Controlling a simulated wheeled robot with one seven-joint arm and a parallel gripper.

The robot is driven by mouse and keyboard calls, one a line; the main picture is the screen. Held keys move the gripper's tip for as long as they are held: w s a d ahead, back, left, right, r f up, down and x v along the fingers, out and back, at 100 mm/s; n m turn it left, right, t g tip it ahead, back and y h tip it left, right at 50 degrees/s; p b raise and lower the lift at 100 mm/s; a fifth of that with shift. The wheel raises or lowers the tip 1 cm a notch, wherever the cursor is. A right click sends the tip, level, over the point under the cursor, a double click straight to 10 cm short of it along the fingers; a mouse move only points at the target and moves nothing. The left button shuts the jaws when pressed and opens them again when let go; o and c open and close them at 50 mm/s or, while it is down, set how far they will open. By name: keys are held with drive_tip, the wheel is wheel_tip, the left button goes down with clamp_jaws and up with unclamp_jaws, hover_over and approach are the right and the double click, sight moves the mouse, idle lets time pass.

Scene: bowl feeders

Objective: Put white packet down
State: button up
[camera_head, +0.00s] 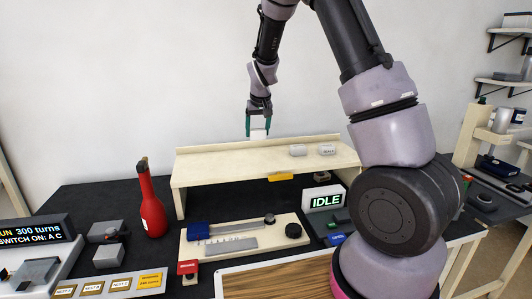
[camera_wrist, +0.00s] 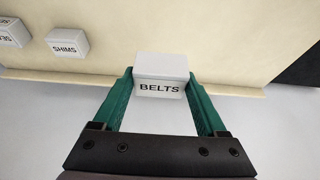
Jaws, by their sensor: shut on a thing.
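The white packet (camera_head: 258,135) is a small white box held between the teal fingers of my gripper (camera_head: 257,126). In the wrist view the packet (camera_wrist: 161,68) reads BELTS on its near face, and the finger tips (camera_wrist: 160,80) are against its two sides. Two other white packets lie on the shelf to the right, one (camera_head: 298,150) nearer mine and one (camera_head: 327,149) farther right. In the wrist view one reads SHIMS (camera_wrist: 67,43).
The shelf top between the held packet and the other packets is clear, as is its left part. A wall rises behind.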

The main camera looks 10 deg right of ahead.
hover_over(257, 161)
drive_tip(key=s, duration=0.1)
drive_tip(key=f, duration=0.6)
drive_tip(key=shift+s, duration=0.2)
drive_tip(key=shift+f, duration=2)
drive_tip(key=shift+f, duration=0.1)
drive_tip(key=o, duration=1.4)
drive_tip(key=s+d+r, duration=0.1)
drive_tip(key=s+r, duration=0.2)
drive_tip(key=r, duration=0.4)
drive_tip(key=s+d+r+m+y, duration=0.1)
drive_tip(key=s+r, duration=0.3)
drive_tip(key=r, duration=0.2)
drive_tip(key=s+d+r, duration=0.1)
drive_tip(key=s+r, duration=0.2)
drive_tip(key=r, duration=0.4)
drive_tip(key=s+d+r+m+t, duration=0.1)
drive_tip(key=s+r, duration=0.3)
drive_tip(key=s, duration=0.4)
drive_tip(key=s+d+r+m+t, duration=0.1)
drive_tip(key=s+r, duration=0.3)
drive_tip(key=s, duration=0.5)
drive_tip(key=s+r+m+y, duration=0.1)
drive_tip(key=s+r, duration=0.3)
drive_tip(key=s, duration=0.4)
drive_tip(key=shift+s+d+t, duration=0.25)
drive_tip(key=shift+d+t, duration=0.15)
